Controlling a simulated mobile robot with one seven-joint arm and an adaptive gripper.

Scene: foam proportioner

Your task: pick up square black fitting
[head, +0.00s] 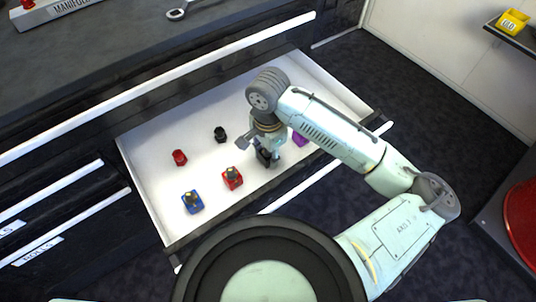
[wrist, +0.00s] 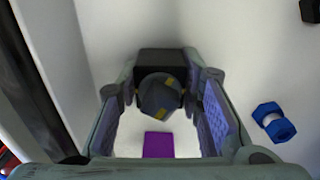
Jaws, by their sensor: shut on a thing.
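The square black fitting (wrist: 160,62) has a dark square base and a round grey-black top with yellow marks. In the wrist view it sits between the two fingers of my gripper (wrist: 163,90), which are shut on it. In the head view my gripper (head: 269,156) reaches down into the open drawer, and the fitting (head: 262,157) shows as a dark block between the fingers, partly hidden by them. I cannot tell whether its base touches the drawer floor.
The white drawer (head: 140,150) also holds a blue fitting (head: 192,203), a red square fitting (head: 232,180), a small red piece (head: 179,157), a small black piece (head: 220,134) and a purple piece (head: 300,138). A blue piece (wrist: 273,121) lies right of my gripper in the wrist view.

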